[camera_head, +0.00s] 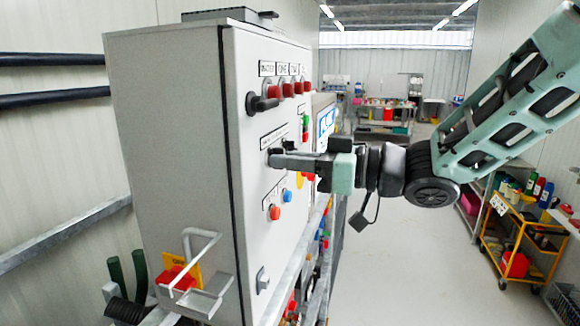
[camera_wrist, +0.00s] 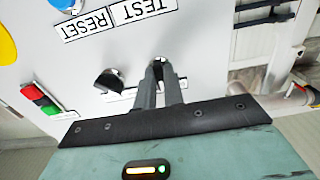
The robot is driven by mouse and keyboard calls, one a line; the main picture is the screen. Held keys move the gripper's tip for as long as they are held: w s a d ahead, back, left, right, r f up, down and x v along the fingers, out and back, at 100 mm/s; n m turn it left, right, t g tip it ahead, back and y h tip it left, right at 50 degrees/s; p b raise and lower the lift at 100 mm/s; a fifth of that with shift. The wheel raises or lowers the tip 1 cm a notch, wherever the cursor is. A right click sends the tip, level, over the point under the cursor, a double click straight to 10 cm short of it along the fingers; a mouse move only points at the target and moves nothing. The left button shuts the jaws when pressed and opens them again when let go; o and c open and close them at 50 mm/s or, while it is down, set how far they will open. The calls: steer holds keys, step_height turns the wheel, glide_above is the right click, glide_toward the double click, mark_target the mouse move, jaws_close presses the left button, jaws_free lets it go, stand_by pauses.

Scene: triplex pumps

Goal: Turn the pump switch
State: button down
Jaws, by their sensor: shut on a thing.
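The grey control cabinet (camera_head: 170,130) stands at left in the head view, its switch panel (camera_head: 243,60) facing right. My gripper (camera_head: 274,160) reaches in from the right, its fingertips at a small black pump switch (camera_head: 273,151) in the middle row. In the wrist view my gripper (camera_wrist: 159,68) points at the panel, its two fingers close together on that dark switch, which they mostly hide. A second black rotary switch (camera_wrist: 110,79) sits just left of the fingers, clear of them. The label strip under both switches is partly covered by the fingers.
A larger black knob (camera_head: 262,103) and red lamps (camera_head: 288,89) are above; orange (camera_head: 274,212) and blue (camera_head: 287,195) buttons are below. A metal rail (camera_head: 290,275) runs along the panel's front. A yellow cart (camera_head: 510,240) stands right; the floor between is clear.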

stand_by(0.3)
steer(key=c, duration=1.5)
jaws_free()
steer(key=b+v, duration=0.4)
steer(key=v, duration=1.3)
steer(key=shift+d, duration=0.2)
steer(key=shift+r, duration=0.1)
